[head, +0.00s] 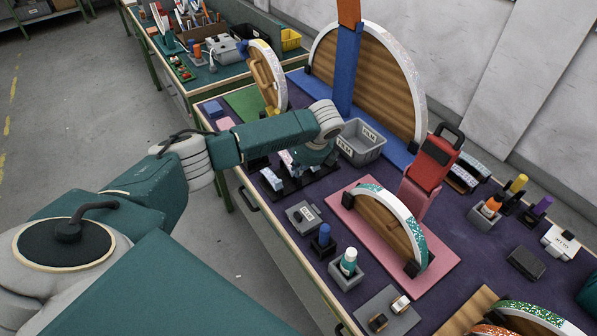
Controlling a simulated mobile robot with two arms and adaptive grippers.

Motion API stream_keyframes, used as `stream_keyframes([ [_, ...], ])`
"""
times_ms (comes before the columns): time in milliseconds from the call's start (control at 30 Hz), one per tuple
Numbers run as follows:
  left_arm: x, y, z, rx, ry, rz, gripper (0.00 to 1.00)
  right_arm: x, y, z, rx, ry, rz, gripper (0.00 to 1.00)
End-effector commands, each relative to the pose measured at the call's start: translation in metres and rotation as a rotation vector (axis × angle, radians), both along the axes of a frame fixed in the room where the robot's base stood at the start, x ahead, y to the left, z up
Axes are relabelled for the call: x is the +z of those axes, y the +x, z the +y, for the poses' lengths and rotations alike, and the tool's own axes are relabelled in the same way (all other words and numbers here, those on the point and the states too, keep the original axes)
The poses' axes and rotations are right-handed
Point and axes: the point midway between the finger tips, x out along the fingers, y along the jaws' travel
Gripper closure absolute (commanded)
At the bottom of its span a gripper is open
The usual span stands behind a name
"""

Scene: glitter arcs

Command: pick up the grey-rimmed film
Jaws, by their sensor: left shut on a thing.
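My left gripper (301,168) reaches in from the left, low over a black rack (316,190) near the table's front edge. It is shut on a small film, mostly hidden by the gripper and too small for me to tell its rim colour. Pale, glittery films (271,179) stand in the rack beside the gripper. A grey bin (362,153) labelled as film stands just behind and right of the gripper. My right gripper is not in view.
A large arch (418,95) on a blue base stands behind. A smaller glitter arch (409,215) stands on a pink board (450,252) to the right. A bottle (348,262) in a grey holder and a blue-topped stamp (323,238) stand in front.

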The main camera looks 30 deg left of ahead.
Motion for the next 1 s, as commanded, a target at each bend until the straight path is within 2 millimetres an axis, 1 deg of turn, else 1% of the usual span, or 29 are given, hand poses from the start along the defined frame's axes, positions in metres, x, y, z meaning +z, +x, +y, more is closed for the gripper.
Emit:
stream_keyframes([
  [167,0.036,0.002,0.0,-0.001,-0.001,-0.007,1.0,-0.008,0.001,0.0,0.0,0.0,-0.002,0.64],
  [400,0.106,0.001,0.0,0.0,-0.001,-0.007,1.0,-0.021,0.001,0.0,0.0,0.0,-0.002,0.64],
  [500,0.132,0.001,0.0,-0.001,0.0,-0.005,1.0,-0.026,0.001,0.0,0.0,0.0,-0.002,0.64],
  [600,0.153,0.001,0.0,-0.001,-0.001,-0.005,1.0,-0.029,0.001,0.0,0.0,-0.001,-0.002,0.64],
  [700,0.169,0.001,0.0,0.0,0.0,-0.003,1.0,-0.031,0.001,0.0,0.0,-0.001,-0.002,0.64],
  [800,0.178,0.001,0.0,-0.001,0.0,-0.002,1.0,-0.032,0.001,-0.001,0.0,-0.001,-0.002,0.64],
  [1000,0.186,0.0,0.0,-0.001,0.0,0.001,1.0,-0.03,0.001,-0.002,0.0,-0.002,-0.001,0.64],
])
